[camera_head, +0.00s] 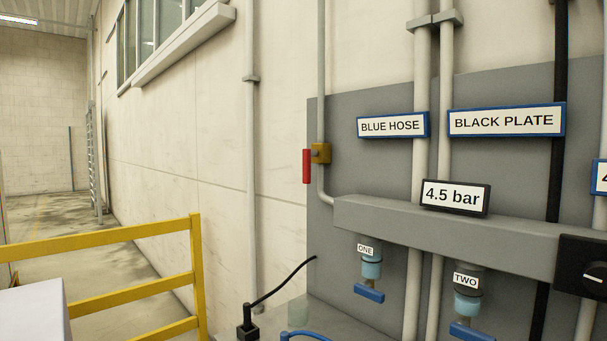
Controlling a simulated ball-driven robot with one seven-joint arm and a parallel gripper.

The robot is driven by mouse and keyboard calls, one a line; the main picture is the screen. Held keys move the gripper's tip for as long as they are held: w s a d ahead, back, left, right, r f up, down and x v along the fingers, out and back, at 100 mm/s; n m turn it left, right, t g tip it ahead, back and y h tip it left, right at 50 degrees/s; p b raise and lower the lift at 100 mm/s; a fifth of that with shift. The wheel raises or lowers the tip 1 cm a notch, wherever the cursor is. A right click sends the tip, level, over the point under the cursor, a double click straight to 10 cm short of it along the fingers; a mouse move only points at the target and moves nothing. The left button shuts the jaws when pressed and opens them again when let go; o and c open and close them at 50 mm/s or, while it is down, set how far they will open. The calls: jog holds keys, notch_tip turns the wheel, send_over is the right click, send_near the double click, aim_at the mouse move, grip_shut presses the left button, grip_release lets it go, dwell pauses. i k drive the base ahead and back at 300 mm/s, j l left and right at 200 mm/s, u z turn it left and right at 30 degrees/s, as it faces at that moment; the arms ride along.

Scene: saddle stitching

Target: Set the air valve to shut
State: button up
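A valve with a brass-coloured body (320,153) sits on a thin grey vertical pipe at the left edge of the grey wall panel. Its red handle (307,166) stands upright, parallel to the pipe and just left of it. No label on this valve shows. A display (455,197) on the grey manifold bar reads 4.5 bar. Below the bar, two light-blue fittings labelled ONE (371,268) and TWO (467,300) have blue handles, both roughly crosswise. My gripper is out of view.
Signs on the panel read BLUE HOSE (392,125) and BLACK PLATE (506,119). A black box with a round knob (594,278) is at the right edge. A yellow railing (120,265) stands at lower left.

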aim_at(307, 154)
jog(key=i+j+z, duration=0.1)
jog(key=j, duration=0.35)
jog(key=i+j+z, duration=0.1)
jog(key=j, duration=0.35)
jog(key=i+j+z, duration=0.15)
jog(key=j, duration=0.3)
jog(key=i, duration=0.05)
